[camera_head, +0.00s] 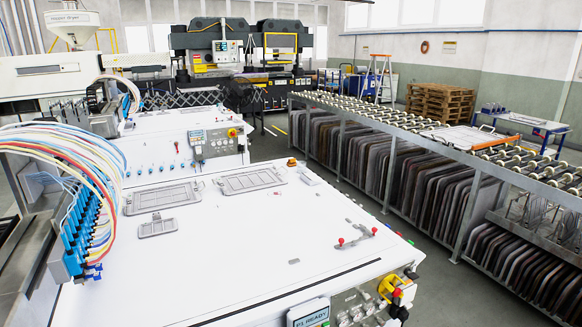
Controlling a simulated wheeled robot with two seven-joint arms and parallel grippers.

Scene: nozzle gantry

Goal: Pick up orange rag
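Neither of my grippers shows in this view.
Grey grate-like plates (250,180) lie on the white top, and a small red-knobbed part (357,236) lies towards its right. Blue fittings with coloured hoses (85,225) stand at the left. A roller conveyor (400,118) over racked panels runs along the right, with an aisle between.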

